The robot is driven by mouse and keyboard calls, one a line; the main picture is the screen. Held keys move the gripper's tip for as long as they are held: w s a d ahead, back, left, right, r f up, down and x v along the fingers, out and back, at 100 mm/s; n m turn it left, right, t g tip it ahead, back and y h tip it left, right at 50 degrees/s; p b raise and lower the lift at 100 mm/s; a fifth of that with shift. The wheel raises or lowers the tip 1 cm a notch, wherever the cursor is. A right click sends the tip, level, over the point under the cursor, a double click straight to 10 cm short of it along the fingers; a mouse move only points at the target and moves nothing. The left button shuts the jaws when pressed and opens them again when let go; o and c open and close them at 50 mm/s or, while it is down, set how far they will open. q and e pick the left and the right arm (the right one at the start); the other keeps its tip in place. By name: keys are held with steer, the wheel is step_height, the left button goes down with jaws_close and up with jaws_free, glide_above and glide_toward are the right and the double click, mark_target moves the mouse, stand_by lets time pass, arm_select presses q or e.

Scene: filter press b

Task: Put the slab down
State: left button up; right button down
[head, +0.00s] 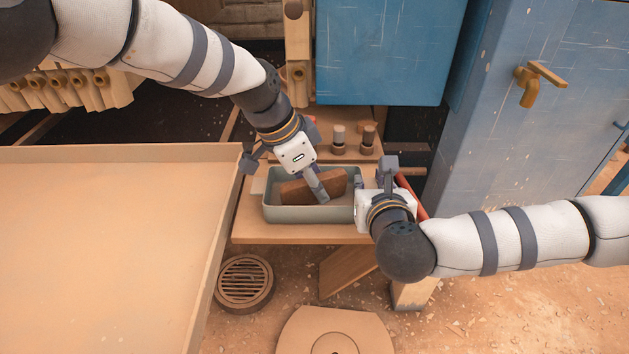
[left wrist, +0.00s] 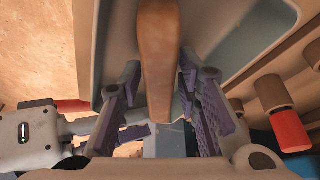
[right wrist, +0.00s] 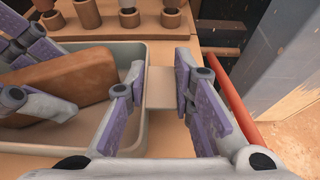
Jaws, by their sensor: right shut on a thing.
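The brown slab (head: 293,190) stands on its long edge, slightly tilted, inside the grey-green tray (head: 285,214). It also shows in the right wrist view (right wrist: 75,82). My left gripper (head: 319,188) reaches down into the tray with its fingers on either side of the slab. In the left wrist view the slab (left wrist: 160,60) lies between the open fingers, with gaps beside it. My right gripper (head: 362,184) is at the tray's right end. In the right wrist view it is shut on the tray's flat end tab (right wrist: 163,88). The slab's underside is hidden.
The tray rests on a wooden shelf (head: 248,222). Several small capped posts (head: 338,140) stand behind it. A red bar (right wrist: 238,110) runs just right of my right gripper. A blue cabinet (head: 530,130) is at the right, a wide tan table (head: 100,240) at the left.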

arm_select(q)
steer(key=v, duration=1.2)
steer(key=shift+r, duration=0.15)
arm_select(e)
steer(key=c, duration=1.3)
jaws_free()
